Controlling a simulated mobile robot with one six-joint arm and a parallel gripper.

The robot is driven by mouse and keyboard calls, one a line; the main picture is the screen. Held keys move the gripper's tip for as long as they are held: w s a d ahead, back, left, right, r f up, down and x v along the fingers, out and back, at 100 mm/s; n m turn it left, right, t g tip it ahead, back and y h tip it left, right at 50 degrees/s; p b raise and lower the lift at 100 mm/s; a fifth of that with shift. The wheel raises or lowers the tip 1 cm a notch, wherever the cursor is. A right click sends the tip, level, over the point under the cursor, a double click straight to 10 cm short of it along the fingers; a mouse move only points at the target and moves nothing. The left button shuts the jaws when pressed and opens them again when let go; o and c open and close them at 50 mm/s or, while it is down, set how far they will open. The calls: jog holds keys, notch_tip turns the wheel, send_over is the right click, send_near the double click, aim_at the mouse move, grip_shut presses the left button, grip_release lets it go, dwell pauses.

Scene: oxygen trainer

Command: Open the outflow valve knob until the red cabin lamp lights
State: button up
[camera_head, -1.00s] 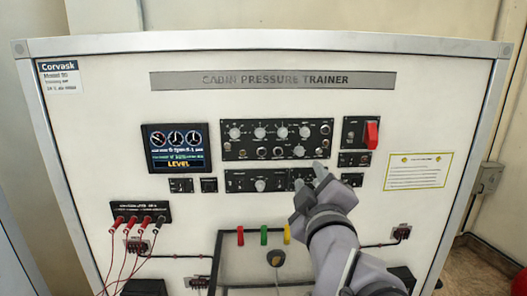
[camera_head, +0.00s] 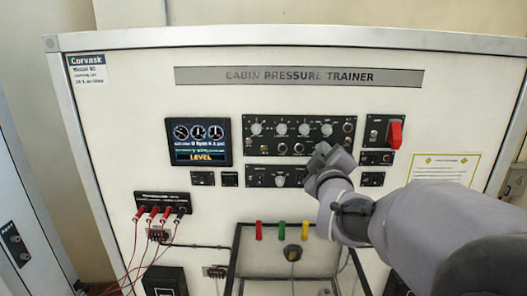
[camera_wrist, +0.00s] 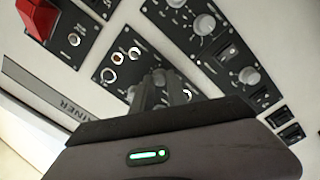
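The cabin pressure trainer panel (camera_head: 140,130) fills the head view. Its upper black control panel (camera_head: 348,122) carries several grey knobs; the lower one (camera_head: 255,175) has a grey knob (camera_head: 280,180). The labels are too small to read, so I cannot tell which knob is the outflow valve. My gripper (camera_head: 318,158) is in front of the right part of these panels and hides some controls. In the wrist view my fingers (camera_wrist: 160,90) look close together; their opening and contact are unclear. Grey knobs (camera_wrist: 205,25) (camera_wrist: 249,75) show beyond them. I see no clearly lit red lamp.
A display (camera_head: 198,142) at the left reads LEVEL. A red guarded switch (camera_head: 395,135) stands at the right. Red leads (camera_head: 153,212) hang from a terminal block at lower left. Red, yellow and green pieces (camera_head: 281,230) line a frame below.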

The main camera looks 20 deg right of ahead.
grip_shut()
jog(key=shift+f+b, duration=0.1)
jog(key=shift+b, duration=0.2)
jog(key=m+b, duration=0.1)
jog(key=b, duration=0.1)
jog(key=shift+f+m+b, duration=0.15)
jog(key=shift+m+b, duration=0.25)
jog(key=m+b, duration=0.2)
jog(key=b, duration=0.1)
jog(key=shift+b, duration=0.4)
jog(key=m+b, duration=0.4)
jog(key=shift+r+m+b, duration=0.25)
jog(key=shift+m+b, duration=1.05)
jog(key=shift+m, duration=0.5)
